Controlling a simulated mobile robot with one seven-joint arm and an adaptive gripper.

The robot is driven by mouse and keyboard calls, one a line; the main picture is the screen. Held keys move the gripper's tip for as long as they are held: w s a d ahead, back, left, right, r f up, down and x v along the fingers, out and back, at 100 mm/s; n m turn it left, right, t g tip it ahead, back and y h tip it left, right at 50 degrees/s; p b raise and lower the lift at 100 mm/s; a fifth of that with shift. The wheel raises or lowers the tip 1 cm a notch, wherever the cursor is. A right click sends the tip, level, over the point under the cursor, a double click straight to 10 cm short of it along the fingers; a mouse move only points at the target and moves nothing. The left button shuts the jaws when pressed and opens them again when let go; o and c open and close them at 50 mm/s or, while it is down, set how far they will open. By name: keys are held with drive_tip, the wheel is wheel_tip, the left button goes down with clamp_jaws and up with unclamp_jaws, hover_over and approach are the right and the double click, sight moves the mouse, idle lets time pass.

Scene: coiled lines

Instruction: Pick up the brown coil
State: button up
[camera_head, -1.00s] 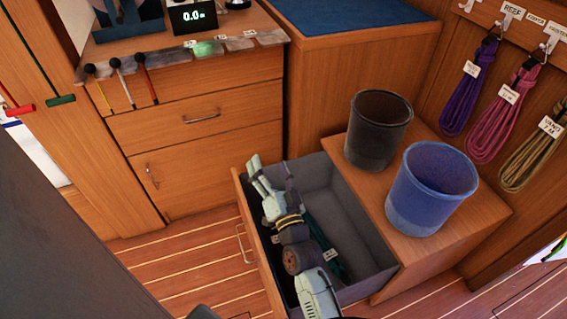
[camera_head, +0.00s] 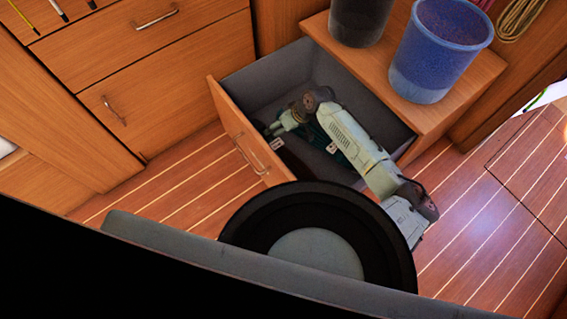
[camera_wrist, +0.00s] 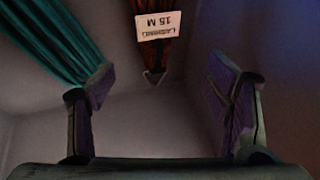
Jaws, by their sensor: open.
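The brown coil (camera_wrist: 152,58) hangs down from the top of the wrist view, with a white tag (camera_wrist: 158,25) reading 15 M upside down. Its near end lies between and beyond my two fingers, apart from both. My gripper (camera_wrist: 162,85) is open and empty. In the head view my gripper (camera_head: 282,126) is down inside the open drawer (camera_head: 227,128). The brown coil is too dark to make out surely there. A green coil (camera_wrist: 58,40) runs beside the left finger in the wrist view; it shows dark under my arm in the head view (camera_head: 338,150).
The drawer's grey walls (camera_head: 265,82) stand close around my gripper. A blue bucket (camera_head: 438,50) and a dark bucket (camera_head: 360,18) stand on the wooden top (camera_head: 470,88) behind the drawer. Another coil (camera_head: 522,18) hangs at the upper right. Wooden floor (camera_head: 160,195) is clear at left.

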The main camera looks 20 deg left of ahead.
drive_tip(key=x, duration=0.6)
drive_tip(key=b+x, duration=0.1)
drive_tip(key=x, duration=0.3)
drive_tip(key=shift+d+f, duration=0.1)
drive_tip(key=shift+d, duration=0.2)
drive_tip(key=shift+c, duration=0.3)
drive_tip(key=c, duration=1.5)
drive_tip(key=shift+c, duration=0.5)
drive_tip(key=shift+w, duration=0.1)
wheel_tip(320, 180, up, 10)
drive_tip(key=shift+r+p, duration=0.1)
drive_tip(key=shift+p, duration=0.55)
